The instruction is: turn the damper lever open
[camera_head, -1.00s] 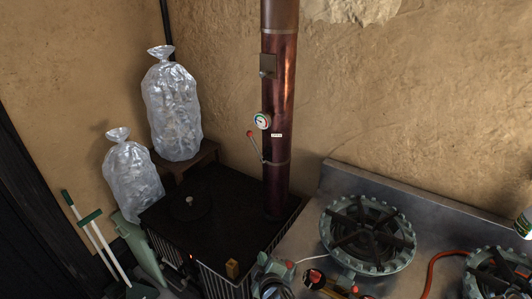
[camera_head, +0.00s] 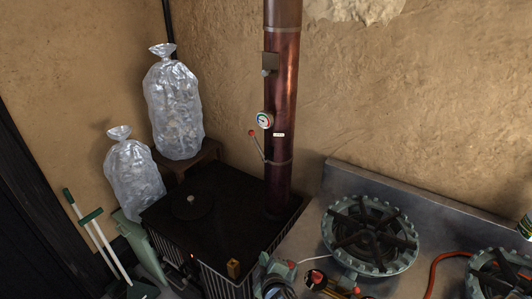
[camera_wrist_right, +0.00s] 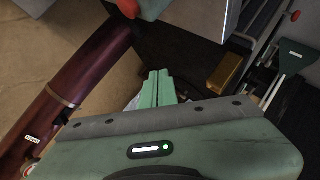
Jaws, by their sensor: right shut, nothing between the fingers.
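The damper lever (camera_head: 257,146) is a thin rod with a red knob on the left side of the copper-brown stove pipe (camera_head: 281,90). It slants up and to the left from near a metal band, below a round gauge (camera_head: 264,120). My right gripper (camera_head: 265,262) is low in the head view, below the lever and apart from it. In the right wrist view its green fingers (camera_wrist_right: 158,87) are together and empty. The pipe (camera_wrist_right: 55,105) shows at the left there; I cannot make out the lever in that view. My left gripper is not in view.
The black stove top (camera_head: 225,210) lies below the pipe. Two clear bags (camera_head: 174,108) stand at left. A burner (camera_head: 370,235) sits on the metal counter (camera_head: 350,180) at right. The space before the lever looks free.

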